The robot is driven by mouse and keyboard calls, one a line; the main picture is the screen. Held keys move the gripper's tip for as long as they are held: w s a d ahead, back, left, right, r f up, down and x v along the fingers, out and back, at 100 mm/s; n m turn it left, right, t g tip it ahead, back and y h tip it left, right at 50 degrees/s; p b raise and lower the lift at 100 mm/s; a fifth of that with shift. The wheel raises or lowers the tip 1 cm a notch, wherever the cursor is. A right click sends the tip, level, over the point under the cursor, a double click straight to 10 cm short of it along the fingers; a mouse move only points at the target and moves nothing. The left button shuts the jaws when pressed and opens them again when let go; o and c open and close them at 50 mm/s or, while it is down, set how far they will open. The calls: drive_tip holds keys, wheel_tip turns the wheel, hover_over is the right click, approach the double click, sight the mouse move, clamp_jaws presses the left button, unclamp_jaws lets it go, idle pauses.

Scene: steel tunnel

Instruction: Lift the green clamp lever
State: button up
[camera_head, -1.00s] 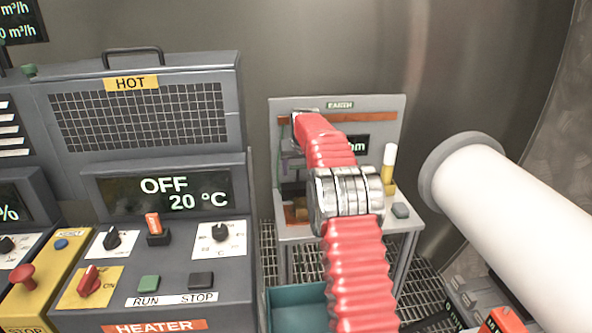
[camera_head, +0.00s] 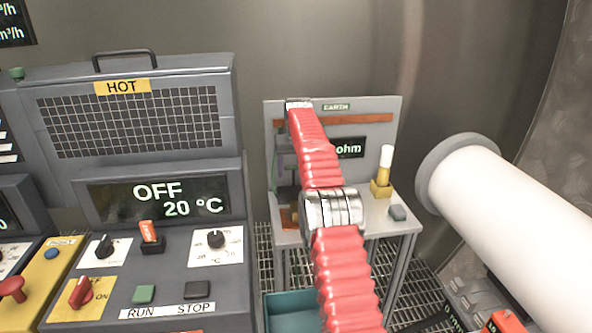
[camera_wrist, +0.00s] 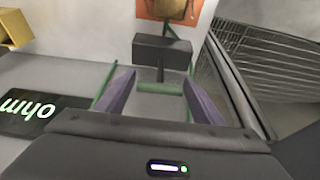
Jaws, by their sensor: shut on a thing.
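In the wrist view, the purple fingers of my gripper (camera_wrist: 158,80) stand apart with the green clamp lever (camera_wrist: 160,88) between them. Its green crossbar spans from finger to finger, and thin green strips show along the fingers' outer sides. My gripper is shut on this lever. A dark grey block (camera_wrist: 163,52) on a short stem lies just beyond the fingertips. In the head view, my red arm covers most of the gripper and the lever at the left side of the EARTH stand (camera_head: 390,115).
An orange-brown plate (camera_wrist: 150,8) with a brass part lies beyond the block. The ohm display (camera_head: 349,148) and a white-topped brass post (camera_head: 385,165) are on the stand. The heater (camera_head: 140,100) stands left, a large white pipe (camera_head: 500,195) right, a teal bin (camera_head: 290,312) below.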

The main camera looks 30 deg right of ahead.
drive_tip(key=shift+s+d, duration=0.25)
drive_tip(key=o, duration=1.3)
drive_tip(key=shift+o, duration=1.1)
drive_tip(key=shift+w+a, duration=0.1)
drive_tip(key=shift+a, duration=0.1)
drive_tip(key=shift+r, duration=0.1)
drive_tip(key=shift+r, duration=0.5)
drive_tip(key=v, duration=1.2)
drive_tip(key=shift+s+r, duration=0.25)
drive_tip(key=shift+s, duration=0.05)
